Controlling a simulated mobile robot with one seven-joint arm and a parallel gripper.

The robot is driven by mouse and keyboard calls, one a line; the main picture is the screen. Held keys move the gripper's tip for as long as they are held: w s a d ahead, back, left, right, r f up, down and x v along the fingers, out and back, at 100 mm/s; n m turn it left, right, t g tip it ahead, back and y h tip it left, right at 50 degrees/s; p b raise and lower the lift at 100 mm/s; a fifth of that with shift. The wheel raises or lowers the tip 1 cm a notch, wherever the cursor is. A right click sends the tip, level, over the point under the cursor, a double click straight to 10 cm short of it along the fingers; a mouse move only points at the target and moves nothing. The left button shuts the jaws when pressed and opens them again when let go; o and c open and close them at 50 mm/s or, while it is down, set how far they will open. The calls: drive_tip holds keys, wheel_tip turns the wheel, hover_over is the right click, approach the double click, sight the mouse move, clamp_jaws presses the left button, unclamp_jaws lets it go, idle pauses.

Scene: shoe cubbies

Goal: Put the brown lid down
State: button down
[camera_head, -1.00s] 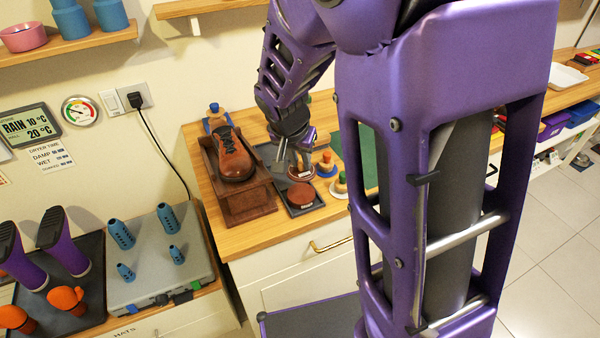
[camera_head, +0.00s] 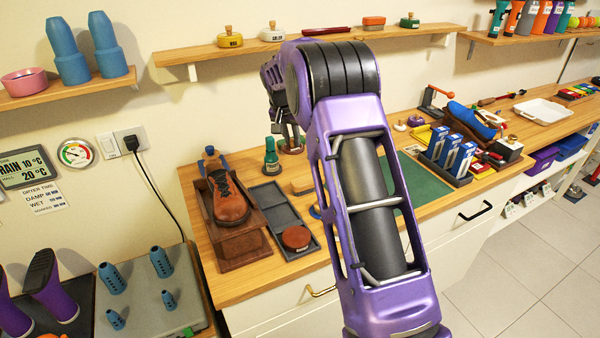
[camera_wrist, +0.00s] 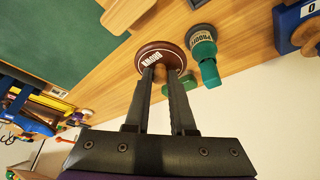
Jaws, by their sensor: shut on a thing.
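My gripper (camera_head: 288,137) reaches over the back of the wooden counter (camera_head: 199,203). In the wrist view, its two fingers (camera_wrist: 160,70) are shut on the brown lid (camera_wrist: 150,52), a round disc with a white label. The head view shows the lid (camera_head: 292,149) small and dark under the fingertips. I cannot tell whether it touches the counter. A round reddish-brown tin (camera_head: 296,237) sits in the front of a dark compartment tray (camera_head: 272,195), left of my arm.
A brown shoe (camera_head: 229,200) rests on a wooden stand left of the tray. A green bottle (camera_head: 271,158) stands close left of my gripper and shows in the wrist view (camera_wrist: 204,58). A green mat (camera_head: 420,182) and blue boxes (camera_head: 452,155) lie right. A shelf (camera_head: 205,50) runs above.

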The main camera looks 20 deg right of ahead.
drive_tip(key=x, duration=1.2)
drive_tip(key=shift+s+d+f, duration=0.1)
drive_tip(key=shift+d, duration=0.25)
drive_tip(key=shift+f, duration=0.2)
drive_tip(key=c, duration=0.8)
unclamp_jaws()
drive_tip(key=shift+o, duration=0.2)
drive_tip(key=shift+r, duration=0.1)
drive_tip(key=shift+r, duration=0.25)
drive_tip(key=v, duration=1.1)
drive_tip(key=shift+s+a+r, duration=0.1)
drive_tip(key=shift+s+r, duration=0.15)
